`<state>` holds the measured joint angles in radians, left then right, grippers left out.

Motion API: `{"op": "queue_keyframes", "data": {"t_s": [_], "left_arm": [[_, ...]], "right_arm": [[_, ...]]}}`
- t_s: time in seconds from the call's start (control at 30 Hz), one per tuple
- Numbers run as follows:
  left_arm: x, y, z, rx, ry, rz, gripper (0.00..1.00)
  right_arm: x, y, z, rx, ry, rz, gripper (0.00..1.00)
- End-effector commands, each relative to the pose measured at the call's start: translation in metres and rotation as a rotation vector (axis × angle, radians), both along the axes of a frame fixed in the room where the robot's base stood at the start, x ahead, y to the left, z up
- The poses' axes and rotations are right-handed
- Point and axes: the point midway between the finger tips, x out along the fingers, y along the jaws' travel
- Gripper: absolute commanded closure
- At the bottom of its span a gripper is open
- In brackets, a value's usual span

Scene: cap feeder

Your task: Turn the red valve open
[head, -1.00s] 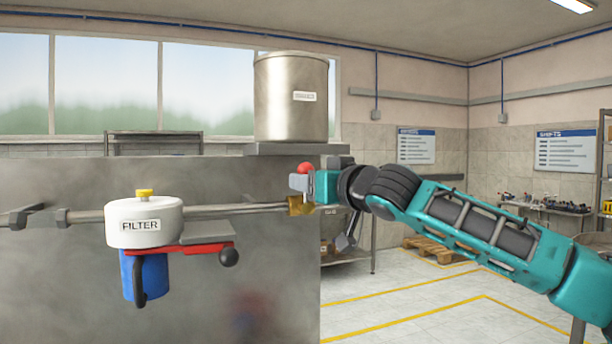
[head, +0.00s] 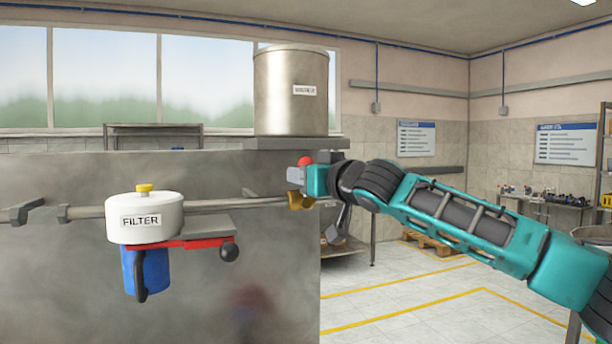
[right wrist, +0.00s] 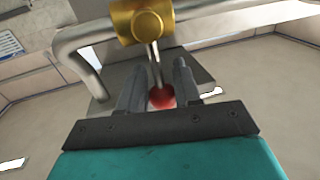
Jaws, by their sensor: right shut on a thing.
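The valve has a brass body (head: 296,201) at the right end of the pipe. Its thin metal lever ends in a red ball (head: 305,160), which stands above the body in the head view. My right gripper (head: 298,174) is at this lever, coming in from the right, and is shut on it. In the right wrist view the red ball (right wrist: 162,97) sits between my two grey fingers (right wrist: 160,88), with the lever running up to the brass body (right wrist: 143,20). The exact finger contact is partly hidden. My left gripper is not in view.
A white filter housing (head: 145,215) with a red clamp lever (head: 190,244) and blue cup (head: 150,272) hangs on the pipe to the left. A steel tank (head: 290,100) stands on a shelf above the valve. A grey panel (head: 80,270) lies behind. Floor at right is open.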

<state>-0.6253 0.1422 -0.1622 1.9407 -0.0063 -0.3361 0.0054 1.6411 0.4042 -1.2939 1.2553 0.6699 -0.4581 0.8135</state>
Motion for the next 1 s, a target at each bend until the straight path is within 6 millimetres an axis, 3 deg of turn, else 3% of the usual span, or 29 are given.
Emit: {"op": "queue_keyframes", "data": {"t_s": [0.17, 0.67, 1.0], "left_arm": [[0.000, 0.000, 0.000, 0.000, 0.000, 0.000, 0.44], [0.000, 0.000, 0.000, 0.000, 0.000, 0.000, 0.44], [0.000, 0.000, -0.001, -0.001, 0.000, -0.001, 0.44]], "right_arm": [[0.000, 0.000, 0.000, 0.000, 0.000, 0.000, 1.00], [0.001, -0.002, -0.002, 0.032, 0.014, 0.000, 1.00], [0.004, -0.012, -0.005, 0.225, 0.079, -0.001, 1.00]]}}
